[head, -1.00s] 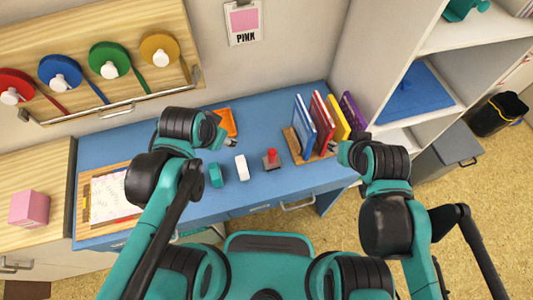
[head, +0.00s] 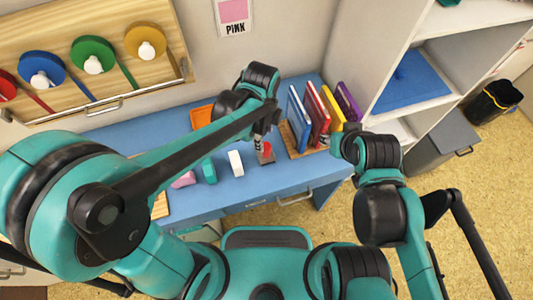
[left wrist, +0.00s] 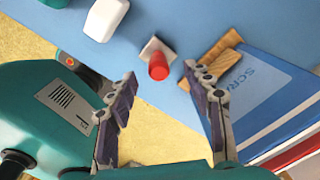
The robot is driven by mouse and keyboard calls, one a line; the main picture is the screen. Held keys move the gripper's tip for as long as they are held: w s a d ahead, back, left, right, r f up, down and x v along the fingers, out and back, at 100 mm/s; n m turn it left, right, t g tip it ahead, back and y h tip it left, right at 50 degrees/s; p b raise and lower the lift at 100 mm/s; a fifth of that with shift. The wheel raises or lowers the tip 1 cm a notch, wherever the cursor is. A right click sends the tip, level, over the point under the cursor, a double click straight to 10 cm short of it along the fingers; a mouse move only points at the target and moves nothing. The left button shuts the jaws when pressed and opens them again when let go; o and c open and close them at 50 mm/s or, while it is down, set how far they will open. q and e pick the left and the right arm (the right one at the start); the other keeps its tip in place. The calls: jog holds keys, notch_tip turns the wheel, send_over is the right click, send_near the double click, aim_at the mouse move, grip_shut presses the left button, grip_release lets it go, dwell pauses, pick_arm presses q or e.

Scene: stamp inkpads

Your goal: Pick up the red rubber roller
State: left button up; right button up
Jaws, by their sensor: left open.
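The red rubber roller shows as a short red cylinder (left wrist: 158,68) on a pale square base (left wrist: 151,47) in the left wrist view. In the head view the red piece (head: 267,147) is partly hidden by my left gripper. My left gripper (head: 260,138) is above it at the desk's middle. In the left wrist view its two fingers (left wrist: 161,79) are open and empty, with the red piece just beyond and between the tips. My right gripper (head: 341,141) is to the right, beside the books; its fingers are too small to judge.
A white block (head: 236,163), a teal block (head: 209,170) and a pink item (head: 183,180) stand left on the blue desk. Books (head: 318,112) in a wooden holder (head: 290,138) are close on the right. An orange tray (head: 202,116) is behind.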

aim_at(267, 151)
pick_arm(q)
jog(key=shift+d+f+m, duration=0.55)
jog(key=shift+f+m, duration=0.05)
jog(key=shift+f, duration=0.1)
jog(key=f+b, duration=0.1)
jog(key=f, duration=0.1)
jog(key=f+b, duration=0.1)
jog(key=f, duration=0.2)
jog(key=f+b, duration=0.2)
jog(key=shift+s+a+f, duration=0.15)
jog(key=shift+s+f, duration=0.1)
jog(key=shift+f, duration=0.05)
jog(key=shift+r, duration=0.1)
grip_shut()
